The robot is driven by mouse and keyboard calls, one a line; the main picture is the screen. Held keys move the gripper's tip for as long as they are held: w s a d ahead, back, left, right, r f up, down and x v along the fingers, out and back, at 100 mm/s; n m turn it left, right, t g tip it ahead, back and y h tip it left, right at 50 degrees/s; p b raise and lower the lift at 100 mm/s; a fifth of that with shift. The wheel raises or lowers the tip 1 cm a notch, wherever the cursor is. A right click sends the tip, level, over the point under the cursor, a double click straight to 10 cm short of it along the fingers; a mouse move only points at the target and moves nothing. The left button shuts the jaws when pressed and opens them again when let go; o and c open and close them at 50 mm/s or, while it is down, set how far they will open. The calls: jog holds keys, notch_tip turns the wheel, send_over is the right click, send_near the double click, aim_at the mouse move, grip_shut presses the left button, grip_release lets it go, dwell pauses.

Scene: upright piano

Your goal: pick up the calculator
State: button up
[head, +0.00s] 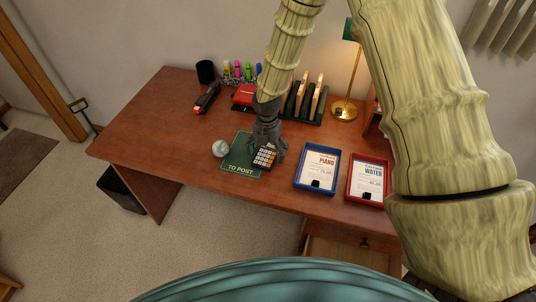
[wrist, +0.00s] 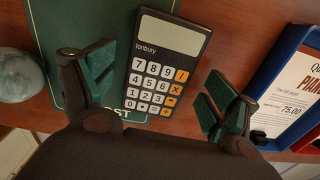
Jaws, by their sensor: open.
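The calculator (wrist: 164,64) is dark with a pale display and white and orange keys. It lies on the right side of the green "TO POST" mat (wrist: 50,28), partly over its edge. In the head view the calculator (head: 264,156) is near the desk's front edge, its far part hidden by my gripper (head: 267,142). In the wrist view my gripper (wrist: 158,92) is open, one finger on each side of the calculator's lower half, with a gap on both sides. I cannot tell how high the fingertips are above the desk.
A round grey-green ball (head: 220,149) sits left of the mat. A blue tray (head: 299,181) and a red tray (head: 351,189) hold papers on the right. A rack (head: 306,103), lamp (head: 345,107) and pens (head: 238,72) stand behind.

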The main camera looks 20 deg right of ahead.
jog(key=shift+f, duration=0.1)
jog(key=c, duration=1.2)
